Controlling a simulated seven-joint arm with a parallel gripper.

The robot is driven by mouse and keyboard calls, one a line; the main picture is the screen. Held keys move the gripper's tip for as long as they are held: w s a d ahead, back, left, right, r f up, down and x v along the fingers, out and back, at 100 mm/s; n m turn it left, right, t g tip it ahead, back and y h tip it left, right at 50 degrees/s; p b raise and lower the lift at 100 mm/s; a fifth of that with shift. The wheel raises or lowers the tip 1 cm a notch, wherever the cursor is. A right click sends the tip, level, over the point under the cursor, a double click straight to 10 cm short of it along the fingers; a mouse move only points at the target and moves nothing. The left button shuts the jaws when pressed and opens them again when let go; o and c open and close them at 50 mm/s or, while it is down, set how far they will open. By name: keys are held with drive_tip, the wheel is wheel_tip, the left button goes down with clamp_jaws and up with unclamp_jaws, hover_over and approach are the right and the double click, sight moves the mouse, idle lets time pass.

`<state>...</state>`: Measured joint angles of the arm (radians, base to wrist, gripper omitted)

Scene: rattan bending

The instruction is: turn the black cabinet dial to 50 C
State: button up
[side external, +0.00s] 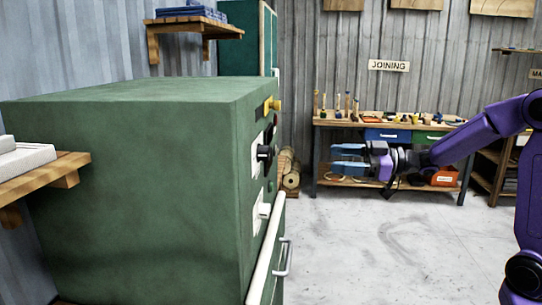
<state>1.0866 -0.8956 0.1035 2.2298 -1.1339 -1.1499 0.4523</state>
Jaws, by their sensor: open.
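The green cabinet (130,190) fills the left half of the side external view, its front face seen at a steep angle. The black dial (265,153) sticks out from a white plate on that front face, below a yellow knob (272,104). The dial's scale and pointer cannot be read from here. My gripper (336,158), with blue fingers, is open and empty. It points left toward the cabinet front, at about the dial's height in the picture, with a clear gap between fingertips and dial.
A workbench (400,123) with tools stands behind my gripper. The grey floor (380,250) between cabinet and arm is clear.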

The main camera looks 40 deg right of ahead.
sight(264, 153)
drive_tip(key=x, duration=1.7)
drive_tip(key=shift+w+a+f, duration=0.1)
drive_tip(key=shift+a, duration=0.05)
drive_tip(key=c, duration=1.1)
